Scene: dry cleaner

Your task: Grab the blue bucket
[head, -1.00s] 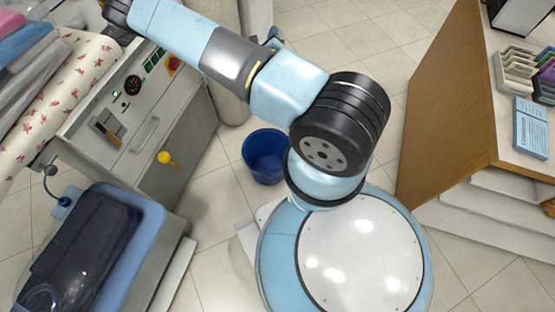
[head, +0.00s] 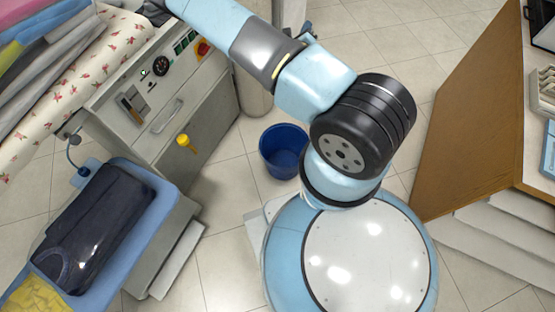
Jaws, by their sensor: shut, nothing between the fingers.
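The blue bucket (head: 283,150) stands upright on the tiled floor in the head view, just left of my arm's shoulder. Its open top faces up, it looks empty, and its right edge is close to or partly behind my arm. My arm reaches from my round base up to the upper left, away from the bucket. My gripper is outside the picture, beyond the top edge.
A grey machine cabinet (head: 200,125) with a yellow knob stands left of the bucket. A blue-topped ironing unit (head: 150,225) is at the lower left. A wooden counter (head: 470,130) stands at the right. The tiled floor (head: 225,200) before the bucket is clear.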

